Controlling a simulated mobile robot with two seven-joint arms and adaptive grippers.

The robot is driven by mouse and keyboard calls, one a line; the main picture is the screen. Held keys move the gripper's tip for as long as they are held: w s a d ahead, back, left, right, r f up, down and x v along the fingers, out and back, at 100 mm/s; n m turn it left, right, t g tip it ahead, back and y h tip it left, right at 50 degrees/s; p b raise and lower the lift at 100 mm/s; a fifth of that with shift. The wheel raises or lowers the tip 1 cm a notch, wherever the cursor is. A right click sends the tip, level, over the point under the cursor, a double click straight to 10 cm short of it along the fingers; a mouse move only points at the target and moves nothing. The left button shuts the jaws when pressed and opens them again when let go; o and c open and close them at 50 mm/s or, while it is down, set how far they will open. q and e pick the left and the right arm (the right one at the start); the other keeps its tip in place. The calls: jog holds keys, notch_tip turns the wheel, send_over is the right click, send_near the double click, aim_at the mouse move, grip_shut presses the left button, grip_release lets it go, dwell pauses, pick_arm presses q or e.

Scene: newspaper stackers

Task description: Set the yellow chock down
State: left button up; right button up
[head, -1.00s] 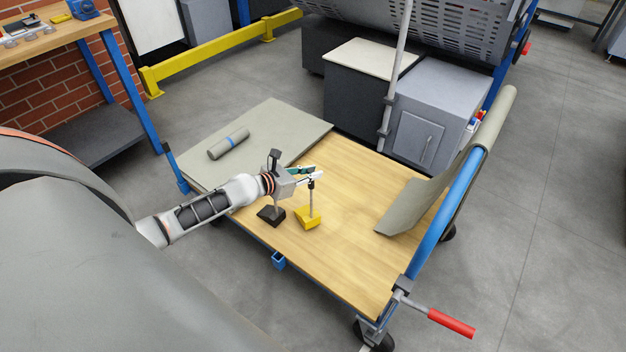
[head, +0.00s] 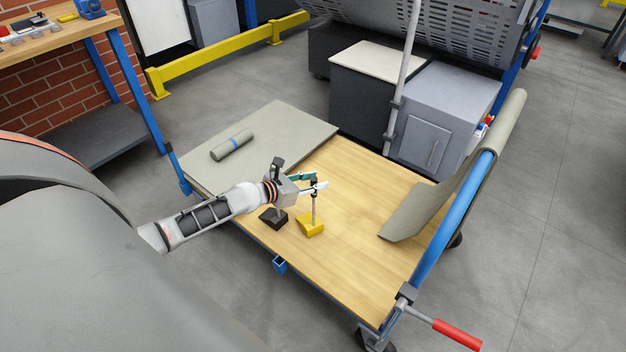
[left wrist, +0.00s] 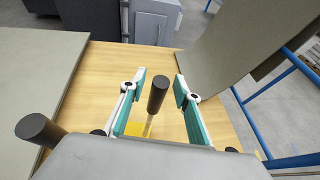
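The yellow chock (head: 311,226) stands upright on the wooden deck of the cart (head: 350,265). Its thin upright rod ends in a black knob. My left gripper (head: 316,182) is at the top of this rod. In the left wrist view the black knob stands between the two teal-lined fingers of the left gripper (left wrist: 160,92), with a gap on each side, so the gripper is open. The yellow base (left wrist: 135,129) is partly hidden there. My right gripper is not in view.
A black chock (head: 273,217) stands just left of the yellow one, under my left gripper. A grey board (head: 285,130) with a grey roll (head: 232,146) lies at the deck's left. A curved grey sheet (head: 415,210) leans at the right; the deck between is clear.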

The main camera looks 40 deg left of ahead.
pick_arm(q)
jog(key=shift+r, duration=0.25)
jog(key=shift+s+a+r+p, duration=0.1)
jog(key=shift+s+r+p, duration=0.1)
jog(key=shift+p, duration=0.1)
jog(key=p+v, duration=0.2)
jog(key=v, duration=0.8)
jog(key=s+d+f+n+g, duration=0.1)
jog(key=s+d+f+n, duration=0.2)
jog(key=s+d+n, duration=0.8)
jog(key=s+d+f+n+g+y, duration=0.1)
jog(key=s+d+f+n, duration=0.2)
jog(key=s+d+n, duration=0.8)
jog(key=n, duration=1.2)
jog(key=shift+s+d+f+n, duration=0.2)
jog(key=shift+s+f+n, duration=0.1)
jog(key=shift+s+f, duration=0.1)
jog(key=shift+r+p, duration=0.1)
jog(key=shift+p, duration=0.2)
